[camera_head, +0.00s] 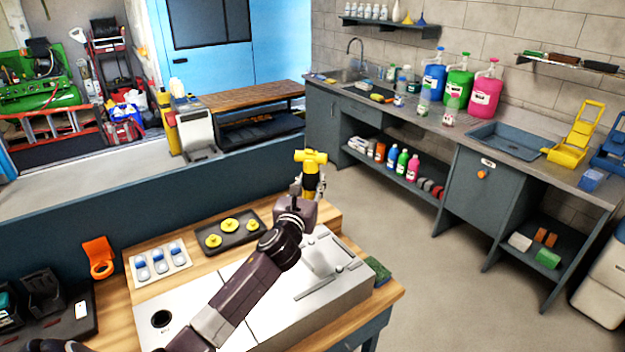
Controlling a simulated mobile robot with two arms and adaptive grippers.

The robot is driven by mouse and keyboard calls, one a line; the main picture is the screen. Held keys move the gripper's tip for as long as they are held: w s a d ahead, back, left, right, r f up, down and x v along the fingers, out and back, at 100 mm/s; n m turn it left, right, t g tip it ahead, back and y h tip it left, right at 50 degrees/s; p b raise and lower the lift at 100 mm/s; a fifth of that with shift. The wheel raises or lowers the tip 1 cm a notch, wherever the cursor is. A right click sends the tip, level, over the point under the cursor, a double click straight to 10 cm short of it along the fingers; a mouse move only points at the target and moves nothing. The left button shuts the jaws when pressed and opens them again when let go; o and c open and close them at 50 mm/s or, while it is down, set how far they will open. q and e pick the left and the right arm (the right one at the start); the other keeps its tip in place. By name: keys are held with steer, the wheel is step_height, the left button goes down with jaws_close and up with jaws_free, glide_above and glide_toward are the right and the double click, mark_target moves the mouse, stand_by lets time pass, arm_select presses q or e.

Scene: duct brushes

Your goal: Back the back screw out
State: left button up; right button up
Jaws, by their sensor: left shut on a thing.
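My left gripper (309,188) is shut on a yellow and black tool (311,158) with a yellow bar across its top. The tool stands roughly upright above the back part of a pale metal duct unit (282,318) on the wooden workbench. My arm and gripper cover part of the unit, and the tool's lower end is hidden behind them. The unit has a round dark hole (161,319) at its left and raised fittings (325,258) at its right. I cannot make out the back screw. My right gripper is not in view.
An orange holder (98,257) stands further left. A green pad (378,270) lies at the bench's right edge. Open floor lies to the right.

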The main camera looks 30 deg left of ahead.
mark_target(312, 197)
arm_select(q)
steer(key=shift+s+d+f+b, duration=0.1)
steer(key=shift+f+b, duration=0.45)
step_height(312, 197, down, 4)
steer(key=b, duration=0.4)
steer(key=shift+f+b, duration=0.6)
steer(key=shift+f, duration=0.15)
steer(key=shift+f+b, duration=0.35)
steer(key=shift+f, duration=0.2)
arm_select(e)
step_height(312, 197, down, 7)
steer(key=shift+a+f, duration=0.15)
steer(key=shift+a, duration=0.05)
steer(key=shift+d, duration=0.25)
arm_select(q)
steer(key=shift+p, duration=0.45)
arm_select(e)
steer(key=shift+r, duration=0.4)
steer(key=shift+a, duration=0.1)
